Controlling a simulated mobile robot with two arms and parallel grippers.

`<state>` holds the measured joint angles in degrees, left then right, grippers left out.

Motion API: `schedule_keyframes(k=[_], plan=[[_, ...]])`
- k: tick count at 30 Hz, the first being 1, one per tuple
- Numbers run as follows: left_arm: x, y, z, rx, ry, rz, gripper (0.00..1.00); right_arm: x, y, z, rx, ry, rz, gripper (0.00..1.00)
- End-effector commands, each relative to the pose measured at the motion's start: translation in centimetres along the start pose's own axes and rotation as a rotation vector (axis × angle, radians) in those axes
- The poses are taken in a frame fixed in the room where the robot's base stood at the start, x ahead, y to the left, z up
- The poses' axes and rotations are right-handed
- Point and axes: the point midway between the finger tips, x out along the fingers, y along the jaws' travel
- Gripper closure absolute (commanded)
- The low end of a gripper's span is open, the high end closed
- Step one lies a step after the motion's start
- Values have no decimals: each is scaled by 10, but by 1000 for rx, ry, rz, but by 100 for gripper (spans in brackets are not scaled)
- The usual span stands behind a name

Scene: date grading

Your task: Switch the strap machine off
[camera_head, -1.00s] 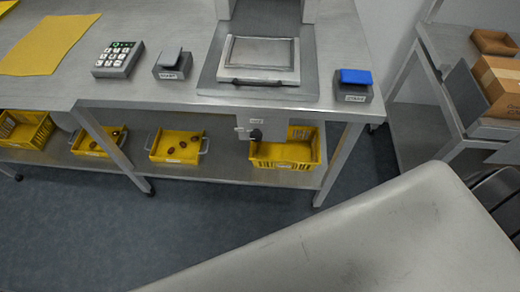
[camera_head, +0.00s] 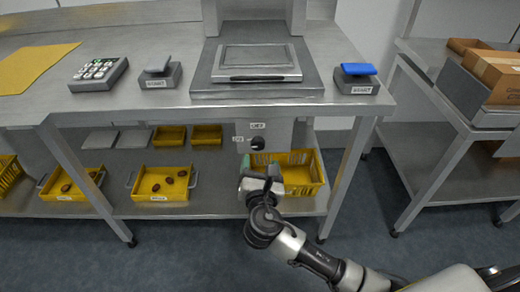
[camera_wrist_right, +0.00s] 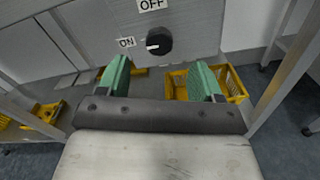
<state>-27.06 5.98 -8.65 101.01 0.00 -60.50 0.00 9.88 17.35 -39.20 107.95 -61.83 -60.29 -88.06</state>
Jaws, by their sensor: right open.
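A grey panel (camera_head: 279,132) hangs under the front edge of the steel table and carries a black rotary knob (camera_head: 257,144). In the right wrist view the knob (camera_wrist_right: 158,44) has an OFF label (camera_wrist_right: 152,5) above it and an ON label (camera_wrist_right: 126,42) to its left. Its white mark points left, toward ON. My right gripper (camera_head: 260,168) is open and empty, with green-padded fingers. It is just below and in front of the knob, apart from it. In the right wrist view the fingertips (camera_wrist_right: 160,75) stand wide, with the knob above and between them. My left gripper is not in view.
A machine with a flat plate (camera_head: 257,60) stands on the table above the panel. A blue-topped box (camera_head: 357,78), a grey-topped box (camera_head: 160,72) and a keypad (camera_head: 97,73) flank it. Yellow crates (camera_head: 304,171) sit on the shelf below. A cart with cardboard boxes (camera_head: 497,75) stands right.

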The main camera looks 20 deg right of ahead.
Motion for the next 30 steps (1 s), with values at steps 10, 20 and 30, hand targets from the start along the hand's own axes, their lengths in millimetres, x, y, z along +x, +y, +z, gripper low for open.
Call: schedule_keyframes(k=[10,20,30], plan=[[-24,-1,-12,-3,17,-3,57,61,-1,-2,1,1,-1,34],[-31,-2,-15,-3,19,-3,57,74,-1,-1,2,2,-1,34],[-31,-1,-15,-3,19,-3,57,74,-1,-1,2,3,-1,66]])
